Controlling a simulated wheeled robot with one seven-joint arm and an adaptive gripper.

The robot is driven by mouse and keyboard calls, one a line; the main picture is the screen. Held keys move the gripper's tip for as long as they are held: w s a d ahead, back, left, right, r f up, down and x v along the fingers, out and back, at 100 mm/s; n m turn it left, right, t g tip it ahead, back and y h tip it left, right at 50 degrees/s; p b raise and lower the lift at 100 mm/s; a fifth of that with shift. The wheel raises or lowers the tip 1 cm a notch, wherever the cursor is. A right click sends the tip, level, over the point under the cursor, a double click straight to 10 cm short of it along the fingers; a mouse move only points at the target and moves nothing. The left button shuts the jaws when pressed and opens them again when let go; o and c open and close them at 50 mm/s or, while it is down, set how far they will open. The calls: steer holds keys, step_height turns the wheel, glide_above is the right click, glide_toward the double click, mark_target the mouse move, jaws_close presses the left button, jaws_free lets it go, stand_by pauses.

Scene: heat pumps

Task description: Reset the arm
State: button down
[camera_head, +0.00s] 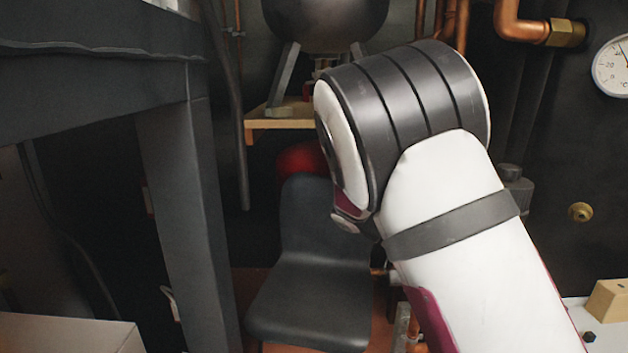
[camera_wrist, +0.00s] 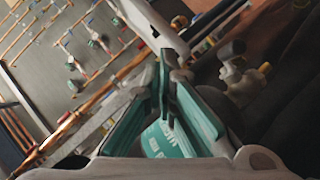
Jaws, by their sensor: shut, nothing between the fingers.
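My arm, white with dark grey bands, rises from the lower right of the head view and bends at a large joint near the centre. My gripper (camera_wrist: 167,62) shows in the wrist view with its fingers together and nothing between them. It has pale links and teal pads. In the head view the gripper is hidden or out of frame. A teal surface with white lettering shows behind the fingers in the wrist view; I cannot tell what it is.
A black chair (camera_head: 312,270) stands behind my arm. A dark grey post and beam (camera_head: 185,190) fill the left. A wooden shelf (camera_head: 270,128) carries a dark tank (camera_head: 325,18). Copper pipes (camera_head: 512,22) and a dial gauge (camera_head: 612,68) are at right. A grey pipe panel (camera_wrist: 60,60) shows tilted.

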steer(key=s+a+r+n+t+y, duration=0.1)
steer(key=s+a+n+t+y, duration=0.2)
steer(key=s, duration=0.7)
steer(key=s+a+r+n+t+y, duration=0.1)
steer(key=s+a+n+y, duration=0.2)
steer(key=s+n+y, duration=0.5)
steer(key=s+a+r+n+t+y, duration=0.1)
steer(key=s+a+n+t, duration=0.15)
steer(key=s, duration=0.95)
step_height(320, 180, up, 31)
steer(key=t+p, duration=0.4)
steer(key=p, duration=2.5)
steer(key=shift+d+r+p, duration=0.15)
steer(key=shift+d+p, duration=0.2)
steer(key=shift+p, duration=0.05)
steer(key=shift+m, duration=0.25)
